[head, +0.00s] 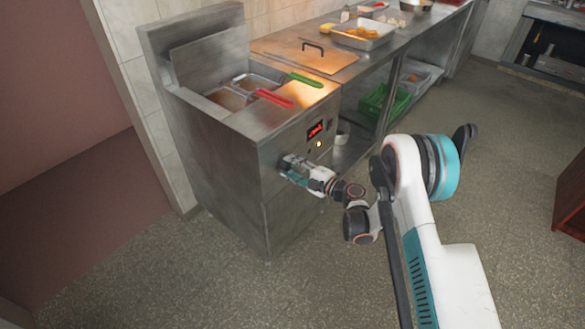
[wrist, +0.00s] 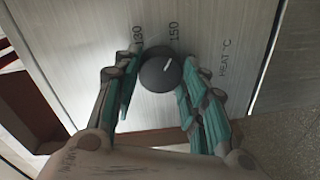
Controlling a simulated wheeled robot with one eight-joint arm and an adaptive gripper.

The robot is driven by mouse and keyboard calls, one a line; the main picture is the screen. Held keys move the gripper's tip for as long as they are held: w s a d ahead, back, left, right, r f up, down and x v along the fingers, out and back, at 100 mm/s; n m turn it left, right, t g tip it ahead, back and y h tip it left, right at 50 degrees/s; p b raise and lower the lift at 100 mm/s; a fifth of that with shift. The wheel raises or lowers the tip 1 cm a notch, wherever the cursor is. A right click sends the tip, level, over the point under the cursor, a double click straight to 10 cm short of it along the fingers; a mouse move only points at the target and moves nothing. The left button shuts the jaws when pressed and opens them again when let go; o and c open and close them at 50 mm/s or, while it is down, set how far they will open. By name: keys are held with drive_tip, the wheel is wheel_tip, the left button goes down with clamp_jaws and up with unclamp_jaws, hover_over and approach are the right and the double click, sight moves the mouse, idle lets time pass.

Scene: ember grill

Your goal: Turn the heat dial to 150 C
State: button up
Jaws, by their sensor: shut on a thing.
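The heat dial (wrist: 158,76) is a round dark knob with a short white pointer line, on the brushed metal front panel of the fryer (head: 235,165). In the wrist view the pointer slants up and to the right, roughly toward the printed 150 mark (wrist: 174,32). The 130 mark (wrist: 137,38) is to its upper left. My gripper (head: 287,171) is at the fryer's front and hides the dial in the head view. Its teal-padded fingers are shut on the dial from both sides.
A red-lit display (head: 316,129) and a glowing lamp (head: 319,144) sit above my gripper on the panel. Red (head: 273,98) and green (head: 306,80) basket handles stick out over the fryer's top. A steel counter (head: 350,65) adjoins it. The floor in front is clear.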

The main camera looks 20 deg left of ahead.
drive_tip(key=o, duration=1.1)
drive_tip(key=shift+d, duration=0.1)
drive_tip(key=v, duration=0.7)
drive_tip(key=shift+d, duration=0.15)
